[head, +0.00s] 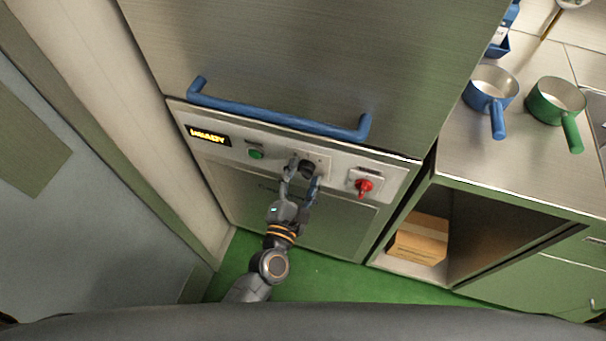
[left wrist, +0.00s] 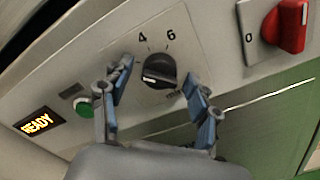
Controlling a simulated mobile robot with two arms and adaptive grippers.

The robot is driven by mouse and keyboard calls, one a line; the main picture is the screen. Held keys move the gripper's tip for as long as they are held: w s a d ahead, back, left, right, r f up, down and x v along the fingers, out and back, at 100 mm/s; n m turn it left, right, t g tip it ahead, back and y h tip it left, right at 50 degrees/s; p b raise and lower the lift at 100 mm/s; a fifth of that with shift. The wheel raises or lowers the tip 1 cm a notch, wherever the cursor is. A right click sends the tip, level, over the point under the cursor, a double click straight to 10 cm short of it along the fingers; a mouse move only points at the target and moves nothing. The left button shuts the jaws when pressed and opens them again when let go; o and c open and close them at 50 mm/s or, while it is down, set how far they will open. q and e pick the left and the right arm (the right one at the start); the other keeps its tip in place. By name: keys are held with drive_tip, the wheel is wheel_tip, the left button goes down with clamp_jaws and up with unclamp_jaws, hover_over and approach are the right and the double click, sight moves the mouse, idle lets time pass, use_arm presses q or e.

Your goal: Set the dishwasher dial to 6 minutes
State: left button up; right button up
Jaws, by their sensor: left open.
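The dishwasher (head: 290,210) has a metal control panel with a black round dial (left wrist: 160,70), also in the head view (head: 307,168). The numbers 4 and 6 are printed above the dial in the left wrist view. A pale mark on the knob seems to be at its lower left, away from the 6; other markings are partly hidden. My left gripper (head: 304,179) is open at the dial. In the left wrist view its blue-padded fingers (left wrist: 160,92) stand on either side of the dial, with visible gaps. My right gripper is not in view.
A red switch (left wrist: 287,27) is right of the dial, and a green button (left wrist: 83,107) and a lit READY display (left wrist: 37,122) are left. A blue bar handle (head: 275,118) juts out above the panel. Blue (head: 490,90) and green (head: 553,103) pans stand on the right counter.

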use_arm(q)
drive_tip(key=c, duration=1.2)
drive_tip(key=shift+o, duration=0.2)
drive_tip(key=shift+m, duration=0.4)
drive_tip(key=m+p, duration=0.1)
drive_tip(key=m, duration=0.2)
drive_tip(key=shift+r+m, duration=0.1)
drive_tip(key=shift+m, duration=0.3)
drive_tip(key=m+p, duration=0.2)
drive_tip(key=m, duration=0.2)
drive_tip(key=m+p, duration=0.1)
drive_tip(key=m, duration=0.4)
drive_tip(key=shift+s+m+p, duration=0.1)
drive_tip(key=shift+m+p, duration=0.65)
drive_tip(key=shift+m, duration=1.45)
drive_tip(key=shift+f, duration=0.2)
